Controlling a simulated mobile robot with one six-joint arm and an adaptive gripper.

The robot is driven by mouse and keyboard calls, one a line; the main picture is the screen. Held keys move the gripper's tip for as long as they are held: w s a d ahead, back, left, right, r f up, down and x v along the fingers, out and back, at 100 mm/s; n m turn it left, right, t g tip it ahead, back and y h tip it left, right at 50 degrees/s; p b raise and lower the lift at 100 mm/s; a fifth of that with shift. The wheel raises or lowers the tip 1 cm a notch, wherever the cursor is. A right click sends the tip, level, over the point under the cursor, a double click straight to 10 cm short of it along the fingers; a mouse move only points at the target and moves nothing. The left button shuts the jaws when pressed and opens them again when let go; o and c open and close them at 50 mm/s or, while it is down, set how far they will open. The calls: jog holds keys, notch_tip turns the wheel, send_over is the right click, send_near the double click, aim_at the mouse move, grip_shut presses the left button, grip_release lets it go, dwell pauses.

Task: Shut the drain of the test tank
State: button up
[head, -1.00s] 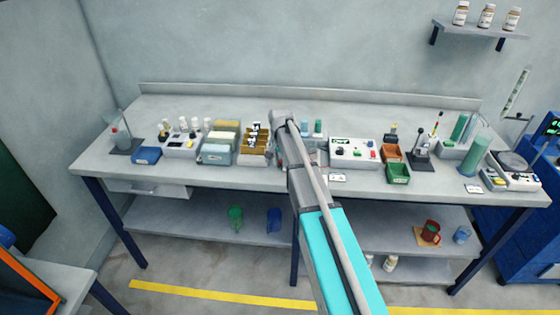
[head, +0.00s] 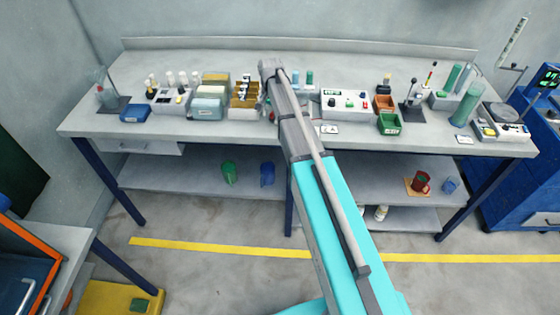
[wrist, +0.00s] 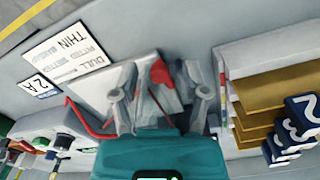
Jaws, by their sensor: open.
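In the wrist view, my gripper (wrist: 160,92) is open above the bench, its two grey fingers spread apart. A pale, clear-sided vessel, which looks like the test tank (wrist: 92,90), lies beneath and beyond the fingers. A small red part (wrist: 160,72), possibly the drain handle, shows between the fingers near the tank. I cannot tell whether the drain is open or whether a finger touches the red part. A red lead runs along the tank's left side. In the head view, my arm hides most of the tank and the gripper.
A tan slotted rack (head: 245,112) stands left of my arm, and its blocks are close right of the gripper in the wrist view. A white power unit (head: 345,104) and green bin (head: 389,124) stand to the right. A printed card (wrist: 68,48) lies near the tank.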

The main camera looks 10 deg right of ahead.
jog(key=shift+a+m, duration=0.1)
jog(key=shift+m, duration=0.2)
jog(key=shift+w+a+m, duration=0.2)
jog(key=shift+a+m, duration=0.05)
jog(key=shift+m, duration=0.6)
jog(key=shift+w+a+m, duration=0.15)
jog(key=shift+a+m, duration=0.1)
jog(key=shift+m, duration=0.6)
jog(key=m, duration=0.1)
jog(key=w+m, duration=0.1)
jog(key=m, duration=0.1)
jog(key=shift+a+m, duration=0.3)
jog(key=shift+a, duration=0.1)
notch_tip(320, 180, up, 14)
jog(key=p, duration=1.4)
jog(key=s+f+n+b, duration=1.3)
jog(key=s+f+b, duration=1.4)
jog(key=f+b, duration=0.3)
jog(key=shift+n, duration=0.3)
jog(key=shift+s, duration=0.1)
